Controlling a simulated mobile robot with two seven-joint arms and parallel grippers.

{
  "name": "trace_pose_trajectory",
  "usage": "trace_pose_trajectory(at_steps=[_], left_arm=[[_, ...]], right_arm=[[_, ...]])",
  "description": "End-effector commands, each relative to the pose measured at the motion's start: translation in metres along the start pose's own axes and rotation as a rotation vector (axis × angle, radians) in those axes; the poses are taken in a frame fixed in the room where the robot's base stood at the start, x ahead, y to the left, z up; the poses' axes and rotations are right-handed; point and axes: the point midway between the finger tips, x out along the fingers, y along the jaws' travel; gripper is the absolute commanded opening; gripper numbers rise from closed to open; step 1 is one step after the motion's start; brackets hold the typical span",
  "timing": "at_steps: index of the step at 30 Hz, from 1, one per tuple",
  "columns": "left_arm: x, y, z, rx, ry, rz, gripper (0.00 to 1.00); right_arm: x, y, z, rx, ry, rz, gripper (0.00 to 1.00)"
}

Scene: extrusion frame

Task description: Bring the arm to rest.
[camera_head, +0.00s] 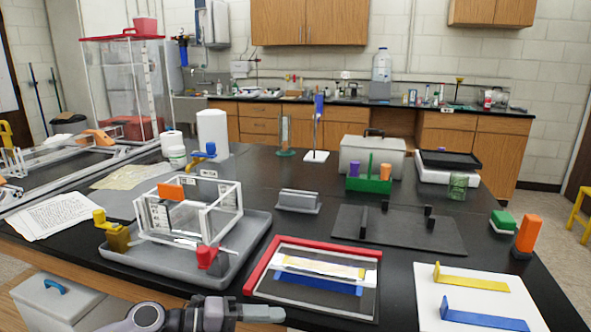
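My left gripper (270,313) shows at the bottom edge, its arm coming in from the lower left and its fingers pointing right. It is in front of the table's near edge in the picture, below the grey tray and the red-edged frame. I see it side-on, so its finger gap cannot be made out. No object shows at its fingertips. My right gripper is out of view. The extrusion frame (238,212), a small white-barred box with an orange piece (171,191) on it, stands in the grey tray (262,222).
A yellow clamp-like part (116,236) and a red one (207,257) are at the tray. A red-edged frame (262,262) lies right of it. A white board (428,305) with yellow and blue brackets is at the right. A grey bin (60,302) is at lower left.

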Motion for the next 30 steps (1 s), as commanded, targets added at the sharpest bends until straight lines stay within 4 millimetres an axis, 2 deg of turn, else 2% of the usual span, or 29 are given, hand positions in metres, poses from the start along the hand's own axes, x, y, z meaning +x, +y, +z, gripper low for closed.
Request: trace_pose_trajectory(at_steps=[1,6,11,14,17,23,26,30], left_arm=[[0.009,0.001,-0.011,-0.065,-0.005,-0.074,0.54],[0.019,-0.002,-0.027,-0.282,-0.080,-0.299,0.54],[0.012,0.009,-0.030,-0.512,-0.197,-0.470,0.54],[0.002,0.026,-0.029,-0.667,-0.288,-0.553,0.54],[-0.012,0.050,-0.028,-0.827,-0.390,-0.619,0.54],[-0.047,0.117,-0.037,-1.156,-0.622,-0.692,0.54],[-0.068,0.157,-0.051,-1.319,-0.745,-0.701,0.54],[-0.097,0.212,-0.080,-1.530,-0.907,-0.687,0.54]], right_arm=[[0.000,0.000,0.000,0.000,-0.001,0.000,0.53],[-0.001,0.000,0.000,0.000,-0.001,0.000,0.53],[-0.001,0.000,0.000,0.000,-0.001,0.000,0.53],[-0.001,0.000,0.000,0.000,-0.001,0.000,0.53],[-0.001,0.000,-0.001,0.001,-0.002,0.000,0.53],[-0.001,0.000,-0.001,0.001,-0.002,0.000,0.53],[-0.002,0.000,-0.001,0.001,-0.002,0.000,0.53],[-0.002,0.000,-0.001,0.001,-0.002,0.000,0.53]])
